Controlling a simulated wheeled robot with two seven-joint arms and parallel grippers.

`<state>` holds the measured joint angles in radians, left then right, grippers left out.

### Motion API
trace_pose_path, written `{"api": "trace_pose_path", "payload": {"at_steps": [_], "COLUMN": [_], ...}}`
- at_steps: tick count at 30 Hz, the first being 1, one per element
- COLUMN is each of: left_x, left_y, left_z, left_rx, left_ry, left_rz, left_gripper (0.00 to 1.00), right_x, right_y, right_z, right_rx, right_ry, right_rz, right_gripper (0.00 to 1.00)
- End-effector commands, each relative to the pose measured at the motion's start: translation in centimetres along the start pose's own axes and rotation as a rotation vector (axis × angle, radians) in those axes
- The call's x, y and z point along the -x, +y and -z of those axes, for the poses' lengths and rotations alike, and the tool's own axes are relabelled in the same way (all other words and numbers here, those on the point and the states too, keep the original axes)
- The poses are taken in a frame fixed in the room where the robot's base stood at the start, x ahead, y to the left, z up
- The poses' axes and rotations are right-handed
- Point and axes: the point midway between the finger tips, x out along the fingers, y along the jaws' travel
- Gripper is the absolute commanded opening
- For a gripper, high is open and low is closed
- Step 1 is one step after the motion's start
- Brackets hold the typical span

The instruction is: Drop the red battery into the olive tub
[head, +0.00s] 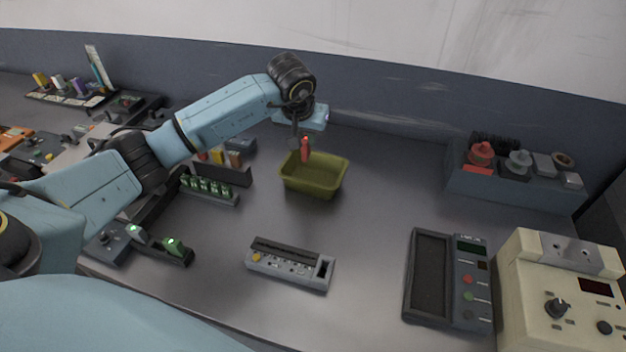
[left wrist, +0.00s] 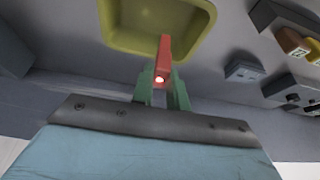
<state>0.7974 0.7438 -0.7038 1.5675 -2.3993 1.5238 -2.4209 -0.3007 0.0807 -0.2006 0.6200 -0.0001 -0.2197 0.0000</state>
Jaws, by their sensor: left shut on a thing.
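The olive tub (head: 325,187) stands on the grey bench near the middle of the head view. It also shows at the top of the left wrist view (left wrist: 120,40). My left gripper (head: 303,146) points down above the tub's back-left part. It is shut on the red battery (head: 305,155), which hangs upright. In the left wrist view the red battery (left wrist: 164,55) sticks out from between the green fingers and overlaps the tub opening. I cannot tell whether its lower end is below the rim. The tub looks empty where I see inside. My right gripper is not in view.
Left of the tub are a rack of green cells (head: 208,189) and a dark holder with coloured batteries (head: 222,172). A grey device (head: 290,265) lies in front. A meter (head: 448,280) and a cream box (head: 555,295) stand at right. Bench right of the tub is clear.

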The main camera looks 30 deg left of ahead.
Motion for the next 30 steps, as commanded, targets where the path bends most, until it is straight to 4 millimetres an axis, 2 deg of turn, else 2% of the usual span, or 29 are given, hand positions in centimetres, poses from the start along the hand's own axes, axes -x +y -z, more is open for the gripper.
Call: {"api": "trace_pose_path", "payload": {"at_steps": [3,4,9,20,23,30], "left_x": [0.1,0.1,0.1,0.6,2.0,7.3], "left_y": [0.0,0.0,0.0,-0.1,-0.1,0.0], "left_z": [0.1,0.1,0.0,0.1,0.2,0.2], "left_rx": [0.000,0.000,0.001,0.001,0.000,-0.001], "left_ry": [0.001,0.001,0.000,0.002,0.004,0.006], "left_rz": [0.000,0.000,0.000,0.001,0.001,0.000], "left_gripper": [0.00,0.19,0.41,0.41,0.41,0.41], "right_x": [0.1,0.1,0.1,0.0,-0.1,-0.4], "right_y": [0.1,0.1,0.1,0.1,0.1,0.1], "right_z": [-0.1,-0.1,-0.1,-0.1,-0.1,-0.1], "right_rx": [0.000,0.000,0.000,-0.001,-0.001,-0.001], "right_ry": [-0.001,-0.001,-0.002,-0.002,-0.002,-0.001], "right_rz": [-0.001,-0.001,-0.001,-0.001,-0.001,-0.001], "right_gripper": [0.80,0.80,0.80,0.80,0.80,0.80]}}
